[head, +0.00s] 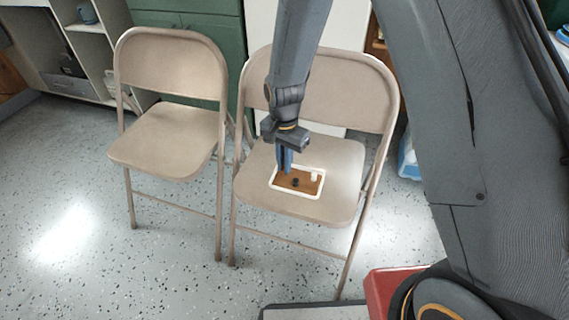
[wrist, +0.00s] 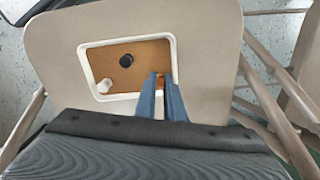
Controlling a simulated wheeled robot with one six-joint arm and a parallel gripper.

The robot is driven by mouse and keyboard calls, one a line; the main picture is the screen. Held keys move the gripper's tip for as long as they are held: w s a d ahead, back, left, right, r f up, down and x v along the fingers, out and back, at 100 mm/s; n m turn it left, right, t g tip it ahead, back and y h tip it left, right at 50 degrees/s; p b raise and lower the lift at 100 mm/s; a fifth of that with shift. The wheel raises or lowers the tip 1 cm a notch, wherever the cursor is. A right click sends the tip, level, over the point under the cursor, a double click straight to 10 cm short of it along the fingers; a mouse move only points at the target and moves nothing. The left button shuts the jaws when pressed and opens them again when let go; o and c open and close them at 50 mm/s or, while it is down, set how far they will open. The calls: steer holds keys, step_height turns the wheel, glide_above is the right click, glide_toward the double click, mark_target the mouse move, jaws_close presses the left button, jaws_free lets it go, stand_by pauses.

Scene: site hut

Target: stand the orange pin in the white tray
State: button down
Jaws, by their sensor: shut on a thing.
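The white tray (wrist: 125,40) lies on the seat of the right folding chair and has a brown floor. It also shows in the head view (head: 298,195). My gripper (wrist: 161,80) has its blue fingers over the tray's inside, near one end. It is shut on the orange pin (wrist: 160,75), of which only a small bit shows between the fingertips. In the head view my gripper (head: 284,168) points down at the tray's left side and hides the pin. I cannot tell whether the pin touches the tray floor.
Inside the tray stand a black piece (wrist: 126,60) and a white piece (wrist: 104,86), both apart from my fingers. The right chair's backrest (head: 335,90) rises behind my gripper. A second folding chair (head: 165,140) stands to the left, empty.

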steer(key=shift+f, duration=0.1)
steer(key=c, duration=2.1)
jaws_free()
step_height(320, 180, up, 12)
steer(key=p, duration=0.3)
steer(key=s+d+r+n, duration=0.2)
steer(key=s+r, duration=0.3)
steer(key=s, duration=0.3)
steer(key=s+d+r+n, duration=0.3)
steer(key=s+r, duration=0.3)
steer(key=s, duration=0.2)
steer(key=s+d+r+n, duration=0.3)
steer(key=s+r+n, duration=0.2)
steer(key=s, duration=0.3)
steer(key=shift+r+y, duration=0.3)
steer(key=shift+r, duration=0.25)
steer(key=shift+w, duration=0.1)
